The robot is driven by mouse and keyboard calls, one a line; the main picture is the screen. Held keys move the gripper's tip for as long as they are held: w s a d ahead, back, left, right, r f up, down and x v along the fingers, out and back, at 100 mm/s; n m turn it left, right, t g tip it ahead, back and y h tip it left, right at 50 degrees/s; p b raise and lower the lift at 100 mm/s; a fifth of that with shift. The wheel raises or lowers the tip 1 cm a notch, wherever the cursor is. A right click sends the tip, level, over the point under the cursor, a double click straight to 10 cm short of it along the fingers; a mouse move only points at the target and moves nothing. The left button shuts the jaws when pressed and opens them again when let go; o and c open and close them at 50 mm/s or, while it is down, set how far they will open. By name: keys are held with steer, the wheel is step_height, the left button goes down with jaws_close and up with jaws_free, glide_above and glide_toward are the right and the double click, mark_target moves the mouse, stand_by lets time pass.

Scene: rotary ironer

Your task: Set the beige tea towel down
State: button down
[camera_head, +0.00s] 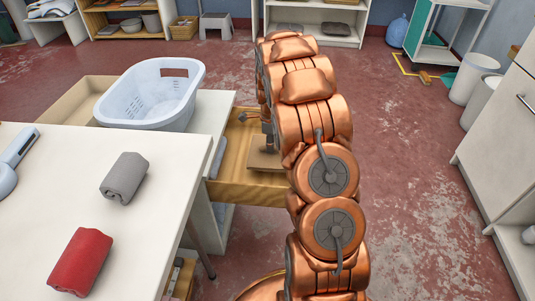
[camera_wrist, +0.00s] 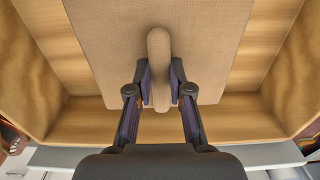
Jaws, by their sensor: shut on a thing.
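The beige tea towel (camera_wrist: 90,45) is a flat folded piece with a raised ridge along its middle. My gripper (camera_wrist: 159,85) is shut on that ridge, one finger on each side. The towel is over the inside of a wooden drawer (camera_wrist: 75,125); I cannot tell whether it touches the bottom. In the head view, the open drawer (camera_head: 245,191) juts from a white cabinet. A part of the towel (camera_head: 262,161) shows inside it, and my arm hides the rest of the towel and much of the gripper.
A white table (camera_head: 130,235) at left holds a grey rolled towel (camera_head: 124,178), a red one (camera_head: 80,262) and a pale device (camera_head: 14,155). A light-blue laundry basket (camera_head: 150,97) stands behind. White bins (camera_head: 472,78) and a cabinet (camera_head: 505,150) are at right.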

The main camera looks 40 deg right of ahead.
steer(key=shift+a+f+b, duration=0.1)
steer(key=shift+f+b, duration=0.35)
steer(key=shift+f, duration=1.5)
steer(key=c, duration=1.1)
jaws_free()
steer(key=shift+o, duration=0.2)
